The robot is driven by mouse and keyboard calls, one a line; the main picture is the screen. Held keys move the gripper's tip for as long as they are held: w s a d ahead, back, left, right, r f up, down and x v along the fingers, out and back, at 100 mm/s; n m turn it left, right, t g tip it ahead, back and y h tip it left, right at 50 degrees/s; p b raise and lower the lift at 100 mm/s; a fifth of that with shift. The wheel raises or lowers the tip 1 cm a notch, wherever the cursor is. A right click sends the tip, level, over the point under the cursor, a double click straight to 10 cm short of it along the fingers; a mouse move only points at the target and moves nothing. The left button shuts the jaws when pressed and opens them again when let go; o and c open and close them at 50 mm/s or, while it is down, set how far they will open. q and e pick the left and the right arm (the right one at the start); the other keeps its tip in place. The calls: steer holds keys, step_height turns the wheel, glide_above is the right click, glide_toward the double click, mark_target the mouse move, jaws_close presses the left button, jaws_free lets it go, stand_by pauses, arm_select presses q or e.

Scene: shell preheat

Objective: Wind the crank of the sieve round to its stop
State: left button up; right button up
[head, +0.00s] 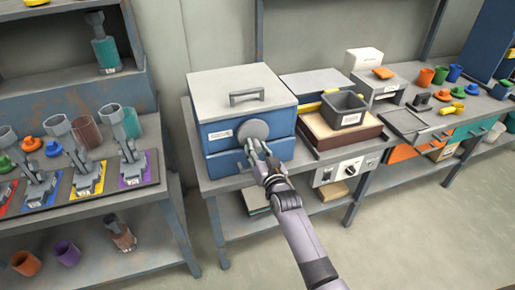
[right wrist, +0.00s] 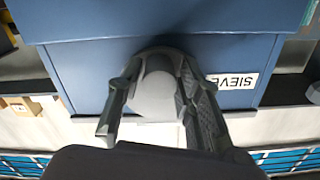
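The sieve (head: 222,135) is a blue box with a grey lid and a bar handle, standing on the grey bench. A round grey disc (head: 253,130) sits on its front, and the crank's grey grip (right wrist: 155,92) sticks out toward me in the right wrist view. My right gripper (head: 258,150) is at the lower edge of the disc. Its fingers show in the right wrist view (right wrist: 156,80), one on each side of the grip. I cannot tell whether they press on it. The sieve's label (right wrist: 232,81) is beside the right finger. My left gripper is not in view.
A grey bin (head: 345,108) on a wooden-sided box stands right of the sieve. A control panel (head: 347,170) is on the bench front. A rack with several colored stands (head: 85,180) is at left. Open floor (head: 400,240) lies in front of the bench at right.

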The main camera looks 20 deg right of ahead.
steer(key=shift+o, duration=1.2)
steer(key=shift+r, duration=0.1)
steer(key=shift+s, duration=0.1)
steer(key=s, duration=1.1)
steer(key=shift+s+d, duration=0.2)
steer(key=shift+s, duration=0.2)
